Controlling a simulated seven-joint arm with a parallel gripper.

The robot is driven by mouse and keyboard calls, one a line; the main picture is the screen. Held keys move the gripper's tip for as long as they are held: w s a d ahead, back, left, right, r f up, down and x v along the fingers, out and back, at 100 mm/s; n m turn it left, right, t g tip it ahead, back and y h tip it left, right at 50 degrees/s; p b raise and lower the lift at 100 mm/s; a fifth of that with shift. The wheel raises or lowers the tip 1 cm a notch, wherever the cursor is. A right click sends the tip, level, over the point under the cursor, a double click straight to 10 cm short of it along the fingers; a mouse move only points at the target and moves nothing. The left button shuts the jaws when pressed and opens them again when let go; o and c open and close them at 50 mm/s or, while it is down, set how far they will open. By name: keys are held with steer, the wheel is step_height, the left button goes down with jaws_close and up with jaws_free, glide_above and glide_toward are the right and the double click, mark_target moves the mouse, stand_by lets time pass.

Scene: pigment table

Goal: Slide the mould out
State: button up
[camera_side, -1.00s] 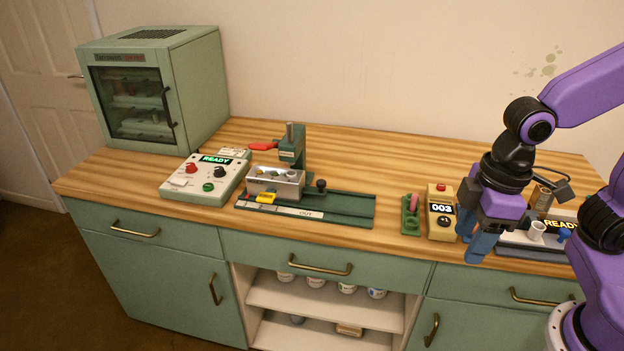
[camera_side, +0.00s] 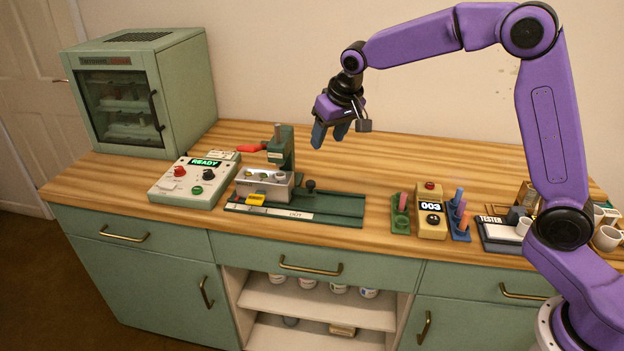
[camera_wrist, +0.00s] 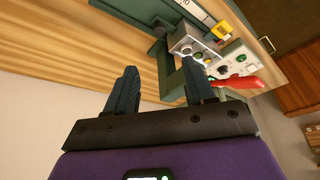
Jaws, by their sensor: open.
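The mould (camera_side: 266,185), a grey metal block with round cavities, sits at the left end of the green slide rail (camera_side: 335,207), by the green press (camera_side: 282,150) with its red lever (camera_side: 251,148). A dark knob (camera_side: 310,186) stands on the rail just right of the mould. In the wrist view the mould (camera_wrist: 186,43) is at the upper right, past the fingers. My gripper (camera_side: 329,140) is open and empty, raised above the table to the right of the press, clear of the mould and knob. It also shows in the wrist view (camera_wrist: 163,85).
A control box (camera_side: 195,180) reading READY is left of the rail, with a green cabinet (camera_side: 140,90) behind it. A counter box (camera_side: 431,212) reading 003, small racks and a tester (camera_side: 498,235) stand to the right. The wooden table behind the rail's right side is clear.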

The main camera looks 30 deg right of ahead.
mark_target(311, 182)
steer(key=x, duration=1.7)
steer(key=shift+w+f, duration=0.15)
steer(key=shift+w, duration=0.1)
steer(key=shift+d, duration=0.15)
jaws_close()
